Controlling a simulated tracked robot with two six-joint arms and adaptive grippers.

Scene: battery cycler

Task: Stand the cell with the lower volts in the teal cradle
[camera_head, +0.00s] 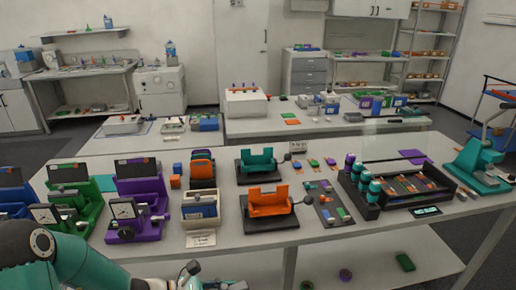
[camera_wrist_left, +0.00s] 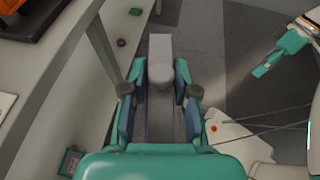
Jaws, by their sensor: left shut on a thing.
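The teal cradle (camera_head: 260,165) stands empty on a dark base in the middle of the table, behind an orange cradle (camera_head: 268,206). My left gripper (camera_head: 213,279) is low at the front edge of the table, partly cut off by the frame. In the left wrist view, my left gripper (camera_wrist_left: 160,92) is shut on a grey thing (camera_wrist_left: 160,78) between its fingers; I cannot tell whether it is a cell. Dial gauges (camera_head: 125,209) sit in coloured stands at left. Their readings are too small to read.
A blue box in a pale holder (camera_head: 201,207) and an orange-topped one (camera_head: 202,167) stand left of the cradles. Teal and purple cylinders (camera_head: 365,184) stand beside a black tray (camera_head: 452,185). A teal press (camera_head: 481,164) is at far right.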

